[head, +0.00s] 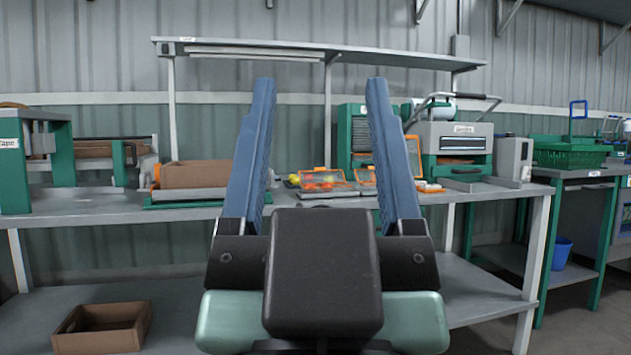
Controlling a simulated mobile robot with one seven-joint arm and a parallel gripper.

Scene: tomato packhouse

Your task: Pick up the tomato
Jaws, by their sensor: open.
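My gripper (320,88) fills the middle of the head view. Its two blue fingers point up and stand wide apart, with nothing between the fingertips. Beyond it, on the grey workbench (100,206), small red and yellow round items that look like tomatoes (318,182) sit in clear, orange-edged packs. They show between the fingers, farther back than my gripper. They are small in the picture, and I cannot tell single tomatoes apart clearly. My gripper hides part of the bench front.
A cardboard box (195,174) stands on the bench at left. A grey and green machine (455,148) stands at right, under an overhead shelf (330,48). An open brown carton (103,328) is low at left. A green basket (568,156) sits on the right-hand table.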

